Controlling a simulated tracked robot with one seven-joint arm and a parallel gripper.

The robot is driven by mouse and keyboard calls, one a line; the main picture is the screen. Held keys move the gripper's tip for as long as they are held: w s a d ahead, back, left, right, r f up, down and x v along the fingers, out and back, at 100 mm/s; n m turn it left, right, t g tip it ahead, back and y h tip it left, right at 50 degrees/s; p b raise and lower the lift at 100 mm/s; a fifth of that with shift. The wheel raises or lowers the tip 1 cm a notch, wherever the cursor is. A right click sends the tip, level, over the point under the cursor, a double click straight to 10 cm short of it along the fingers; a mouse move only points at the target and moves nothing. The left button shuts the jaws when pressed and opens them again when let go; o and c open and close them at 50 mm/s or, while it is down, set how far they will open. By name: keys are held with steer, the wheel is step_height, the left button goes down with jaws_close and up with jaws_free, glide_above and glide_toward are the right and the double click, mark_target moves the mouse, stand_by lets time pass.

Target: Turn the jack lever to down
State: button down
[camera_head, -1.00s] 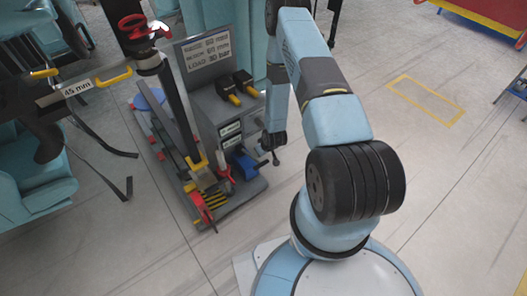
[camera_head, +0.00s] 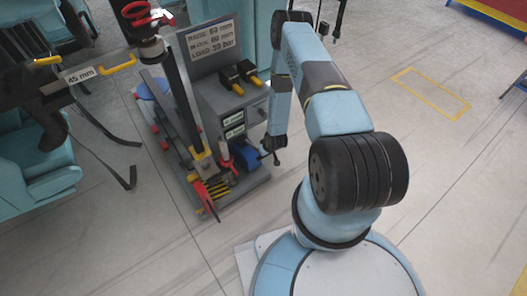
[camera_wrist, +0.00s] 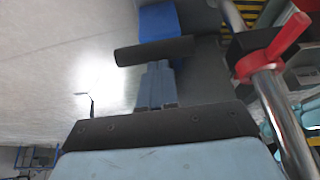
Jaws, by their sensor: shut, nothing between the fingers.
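The red lever (camera_wrist: 275,47) sits on a dark hub on a metal pipe at the right of the wrist view, its handle slanting up and right. A red handle (camera_head: 226,160) on the grey cart in the head view may be the same lever. Which red part is the jack lever I cannot tell for sure. My gripper (camera_head: 271,150) is low at the cart's right side, right of the red handle and apart from it. In the wrist view its fingers (camera_wrist: 155,85) are together and left of the red lever. A dark bar (camera_wrist: 155,50) crosses beyond them.
The cart carries a grey console (camera_head: 230,105) with two black-and-yellow levers (camera_head: 240,77) and a sign (camera_head: 211,43). A blue block (camera_head: 245,158) is close to my gripper. A red handwheel (camera_head: 138,13) tops a dark column.

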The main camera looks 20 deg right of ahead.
steer(key=shift+f, duration=0.1)
steer(key=shift+s+d+f, duration=0.1)
steer(key=shift+s+f, duration=0.2)
steer(key=shift+f, duration=0.35)
steer(key=shift+s+d+f, duration=0.1)
steer(key=shift+s+f, duration=0.2)
steer(key=shift+f, duration=0.3)
steer(key=shift+s+d+f, duration=0.1)
steer(key=shift+s+f, duration=0.2)
steer(key=shift+f, duration=0.35)
steer(key=r, duration=0.2)
steer(key=w+r, duration=0.1)
steer(key=r, duration=0.1)
steer(key=shift+a+r, duration=0.15)
steer(key=shift+a, duration=0.05)
steer(key=s+v, duration=0.1)
steer(key=v, duration=0.8)
steer(key=shift+s+d, duration=0.3)
steer(key=shift+s, duration=0.05)
steer(key=shift+s, duration=0.1)
